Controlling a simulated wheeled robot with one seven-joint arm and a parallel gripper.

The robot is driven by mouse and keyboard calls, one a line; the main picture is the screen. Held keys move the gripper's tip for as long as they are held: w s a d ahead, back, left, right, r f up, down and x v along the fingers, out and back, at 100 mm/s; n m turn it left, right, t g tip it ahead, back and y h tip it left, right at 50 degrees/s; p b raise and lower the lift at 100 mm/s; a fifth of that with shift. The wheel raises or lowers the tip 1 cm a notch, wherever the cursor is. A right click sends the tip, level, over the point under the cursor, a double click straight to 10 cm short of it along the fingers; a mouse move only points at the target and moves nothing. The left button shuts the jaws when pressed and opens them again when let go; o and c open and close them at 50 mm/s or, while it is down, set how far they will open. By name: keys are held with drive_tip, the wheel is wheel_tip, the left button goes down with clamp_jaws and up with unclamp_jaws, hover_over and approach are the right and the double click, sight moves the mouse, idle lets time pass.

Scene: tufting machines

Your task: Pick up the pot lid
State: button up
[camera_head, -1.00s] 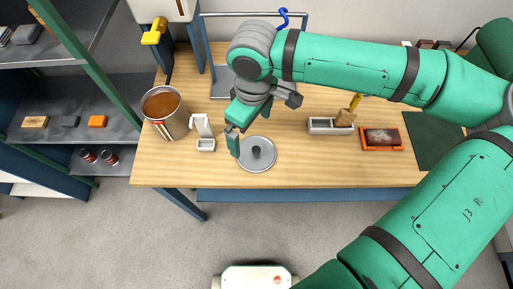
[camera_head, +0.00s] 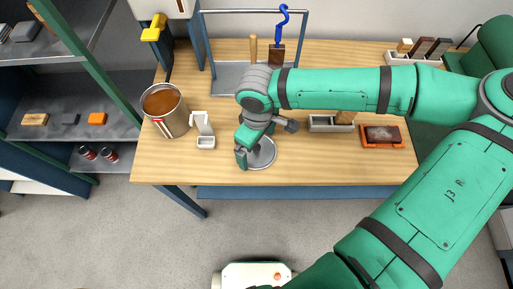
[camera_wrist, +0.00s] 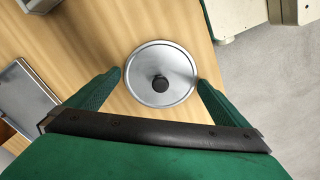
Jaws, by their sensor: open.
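The pot lid (camera_head: 264,158) is a round silver disc lying flat on the wooden table near its front edge. In the head view my gripper (camera_head: 242,158) is just above it and hides its left part and its knob. In the wrist view the whole lid (camera_wrist: 146,88) shows, with its dark round knob (camera_wrist: 160,83) in the middle. My gripper (camera_wrist: 160,82) is open and empty, with one green finger on each side of the lid. I cannot tell the exact height of the fingertips above it.
A pot of brown liquid (camera_head: 181,122) stands on the table to the left, with a small white holder (camera_head: 203,130) between it and the lid. A grey tray (camera_head: 331,124) and an orange tray (camera_head: 366,143) lie to the right. A metal rack (camera_head: 203,52) stands behind.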

drive_tip(key=shift+f, duration=0.35)
drive_tip(key=shift+c, duration=0.3)
drive_tip(key=c, duration=0.7)
drive_tip(key=shift+o, duration=0.2)
drive_tip(key=shift+a+r, duration=0.1)
drive_tip(key=shift+r, duration=0.05)
